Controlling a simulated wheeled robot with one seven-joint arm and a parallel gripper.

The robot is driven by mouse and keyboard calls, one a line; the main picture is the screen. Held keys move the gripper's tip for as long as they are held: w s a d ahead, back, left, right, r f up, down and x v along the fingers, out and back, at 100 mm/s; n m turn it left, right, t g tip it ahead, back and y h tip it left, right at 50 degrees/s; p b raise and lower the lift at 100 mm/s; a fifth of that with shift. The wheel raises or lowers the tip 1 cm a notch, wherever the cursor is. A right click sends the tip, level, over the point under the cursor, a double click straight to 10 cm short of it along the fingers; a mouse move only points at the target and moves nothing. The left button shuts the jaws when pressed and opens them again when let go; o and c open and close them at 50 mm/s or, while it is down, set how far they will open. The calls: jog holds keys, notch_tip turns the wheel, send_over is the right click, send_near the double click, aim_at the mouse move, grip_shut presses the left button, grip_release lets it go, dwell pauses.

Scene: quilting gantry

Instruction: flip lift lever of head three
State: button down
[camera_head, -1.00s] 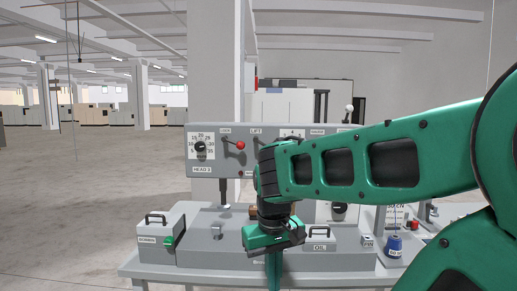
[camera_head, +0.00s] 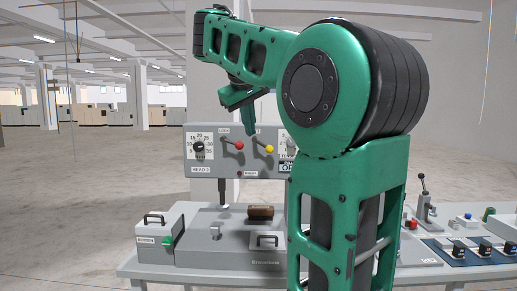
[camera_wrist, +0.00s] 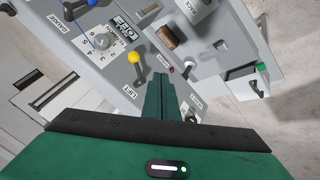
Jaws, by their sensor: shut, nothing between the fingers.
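The yellow-knobbed lever (camera_head: 269,149) stands on the grey head panel (camera_head: 218,171), right of a red-knobbed lever (camera_head: 239,145). In the wrist view, the yellow knob (camera_wrist: 134,57) is on a short stem near the word LIFT. The panel's head label is too small to read surely. My gripper (camera_head: 251,128) is shut and empty. It points down at the panel's top edge, between the two levers as seen from the head. In the wrist view, my gripper's fingers (camera_wrist: 159,78) are right of the yellow knob, with no clear contact.
A dial (camera_head: 199,148) is left of the levers, and another is partly hidden by my arm. Below are a grey box with a handle (camera_head: 160,236), a brown block (camera_head: 261,212) and a second handled box (camera_head: 267,249). Switches (camera_head: 460,249) line the bench at right.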

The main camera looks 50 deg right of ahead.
aim_at(262, 145)
jog(key=shift+w+d+f, duration=0.45)
jog(key=shift+d+f, duration=0.7)
jog(key=shift+d, duration=0.3)
jog(key=shift+w+d+f, duration=0.45)
jog(key=shift+d+f, duration=0.75)
jog(key=shift+d, duration=0.2)
jog(key=shift+w+d+f, duration=0.45)
jog(key=shift+d+f, duration=0.7)
jog(key=shift+d, duration=0.3)
